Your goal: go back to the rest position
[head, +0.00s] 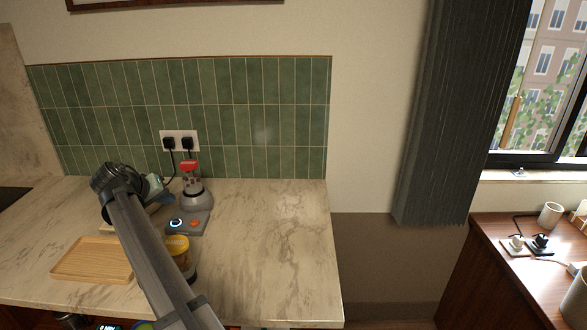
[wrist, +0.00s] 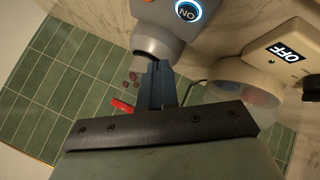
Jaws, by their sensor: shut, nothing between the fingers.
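My gripper (wrist: 157,72) is shut and empty in the wrist view, its two dark fingers together. Its tips are close to a grey appliance (wrist: 160,38) with a lit blue ring marked ON; I cannot tell whether they touch it. The grey appliance (head: 190,219) has a lit blue button and a red-topped upper part (head: 189,167). The red part (wrist: 122,106) also shows beside the fingers in the wrist view.
A cream appliance (wrist: 262,70) marked OFF is close on the right in the wrist view. A yellow-lidded jar (head: 178,244) stands beside my arm. A wooden tray (head: 85,262) lies to the left. The counter's right part (head: 285,240) is clear; tiled wall (head: 250,110) stands behind.

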